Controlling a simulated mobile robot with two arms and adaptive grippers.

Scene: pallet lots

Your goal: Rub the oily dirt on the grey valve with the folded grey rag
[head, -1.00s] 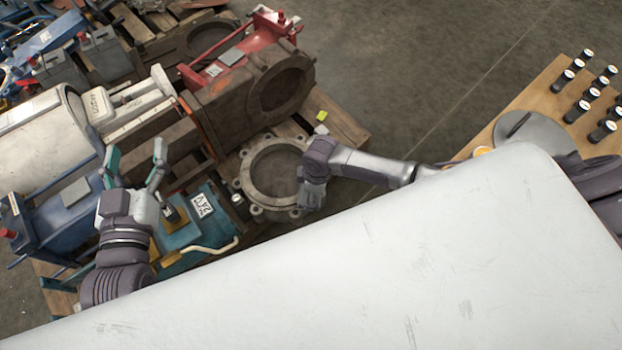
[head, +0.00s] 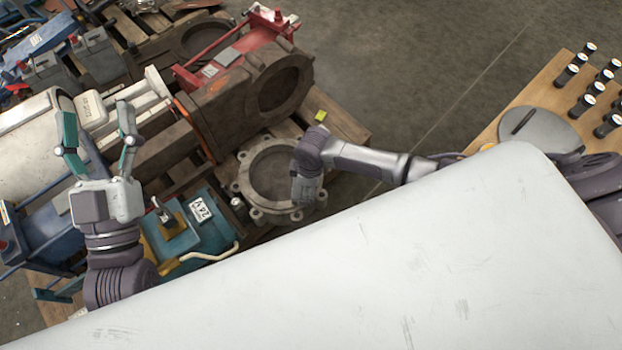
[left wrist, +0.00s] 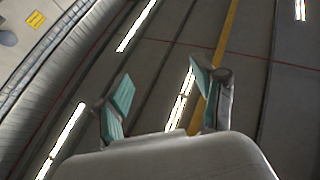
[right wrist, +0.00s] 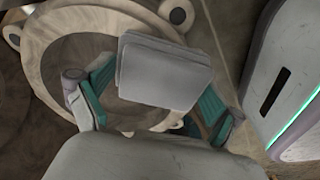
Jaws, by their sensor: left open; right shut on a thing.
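The grey valve (head: 243,180) is a round ring with bolt lugs, lying on a wooden pallet. In the right wrist view its pale ring (right wrist: 40,62) fills the upper left. My right gripper (head: 304,192) is over the valve's right side in the head view. It is shut on the folded grey rag (right wrist: 165,72), a flat layered pad in front of the ring; I cannot tell if it touches. In the head view the rag is hidden. I cannot clearly make out the oily dirt. My left gripper (head: 96,125) is open and empty, fingers pointing up.
A brown valve with a red frame (head: 235,60) stands behind the grey valve. A teal box with a "24V" label (head: 180,235) is left of it. A wooden table (head: 530,100) with several black canisters is at right. Open floor lies between.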

